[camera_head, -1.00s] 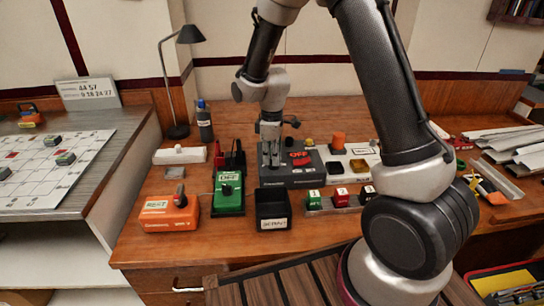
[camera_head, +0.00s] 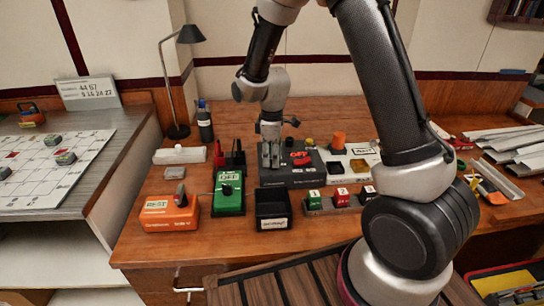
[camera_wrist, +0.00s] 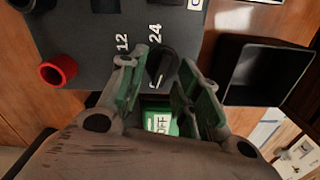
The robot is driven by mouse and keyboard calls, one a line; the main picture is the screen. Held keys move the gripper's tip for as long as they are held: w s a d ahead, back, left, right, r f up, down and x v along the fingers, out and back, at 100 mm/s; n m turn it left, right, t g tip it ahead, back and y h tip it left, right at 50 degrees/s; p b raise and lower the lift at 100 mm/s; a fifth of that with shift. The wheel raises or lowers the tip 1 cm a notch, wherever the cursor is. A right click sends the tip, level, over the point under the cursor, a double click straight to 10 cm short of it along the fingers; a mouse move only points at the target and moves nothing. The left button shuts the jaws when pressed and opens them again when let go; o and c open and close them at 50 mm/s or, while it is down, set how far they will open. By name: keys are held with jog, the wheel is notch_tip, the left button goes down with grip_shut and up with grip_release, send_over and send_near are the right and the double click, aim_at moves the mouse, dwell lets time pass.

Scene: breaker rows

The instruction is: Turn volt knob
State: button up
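The volt knob (camera_wrist: 163,62) is black and sits at the edge of a dark grey panel (camera_wrist: 90,32), beside the printed numbers 12 and 24. In the wrist view my gripper (camera_wrist: 168,80) has its fingers apart, one on each side of the knob. I cannot tell whether either finger touches it. The knob is hidden behind my gripper there.
A green OFF box (camera_head: 228,200) stands left of the panel. A black bin (camera_head: 272,210) is just in front, also at right in the wrist view (camera_wrist: 238,90). An orange box (camera_head: 168,216) and several small switches (camera_head: 340,197) stand nearby. A red socket (camera_wrist: 58,70) is close.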

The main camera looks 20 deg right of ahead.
notch_tip(320, 180, up, 12)
dwell(0.6)
jog(key=s+d+r+m+t, duration=0.1)
jog(key=s+d+r+m, duration=0.3)
jog(key=s, duration=0.4)
jog(key=s+d+r+m+t, duration=0.2)
jog(key=s+d+r+m, duration=0.2)
jog(key=s, duration=0.5)
jog(key=s+d+r+m+t, duration=0.1)
jog(key=s+d+r+m, duration=0.4)
jog(key=s+d, duration=0.2)
jog(key=shift+s+r, duration=0.4)
jog(key=shift+s, duration=0.8)
